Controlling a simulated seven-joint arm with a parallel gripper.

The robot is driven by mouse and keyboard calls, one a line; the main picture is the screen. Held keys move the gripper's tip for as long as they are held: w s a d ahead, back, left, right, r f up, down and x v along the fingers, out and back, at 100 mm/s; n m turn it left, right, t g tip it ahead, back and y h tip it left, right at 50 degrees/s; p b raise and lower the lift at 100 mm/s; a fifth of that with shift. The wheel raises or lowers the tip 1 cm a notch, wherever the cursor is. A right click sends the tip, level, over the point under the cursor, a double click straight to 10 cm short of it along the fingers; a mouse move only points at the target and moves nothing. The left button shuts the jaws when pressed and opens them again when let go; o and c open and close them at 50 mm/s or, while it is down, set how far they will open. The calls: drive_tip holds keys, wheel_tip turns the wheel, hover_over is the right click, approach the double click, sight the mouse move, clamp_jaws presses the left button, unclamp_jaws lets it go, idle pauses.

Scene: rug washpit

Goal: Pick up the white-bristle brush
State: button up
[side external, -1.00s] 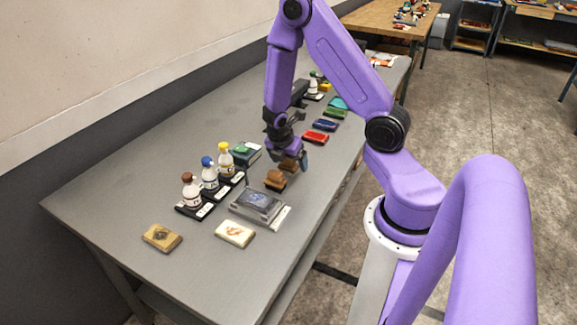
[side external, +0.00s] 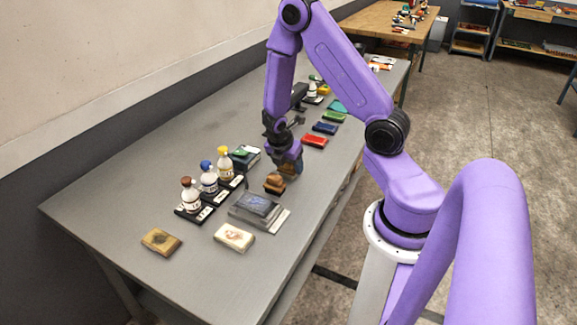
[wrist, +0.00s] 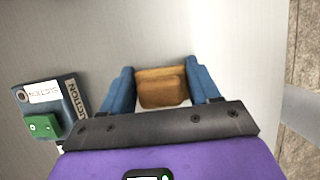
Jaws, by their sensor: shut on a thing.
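In the wrist view a brush with a brown wooden block (wrist: 162,88) sits between the two blue fingers of my gripper (wrist: 160,84). A pale strip at its lower edge looks like white bristles. My gripper is shut on it, one finger against each end. In the side view my gripper (side external: 289,167) is low over the grey table and mostly hides this brush. A second brown wooden brush (side external: 274,183) stands just in front of my gripper; its bristles look dark.
A grey scale-like block (side external: 256,207), several bottles on black stands (side external: 208,182) and a dark box with a green top (side external: 244,155) are nearby. The box also shows in the wrist view (wrist: 52,108). Red, blue and green blocks (side external: 315,141) lie behind.

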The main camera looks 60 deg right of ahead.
drive_tip(key=shift+r, duration=4.85)
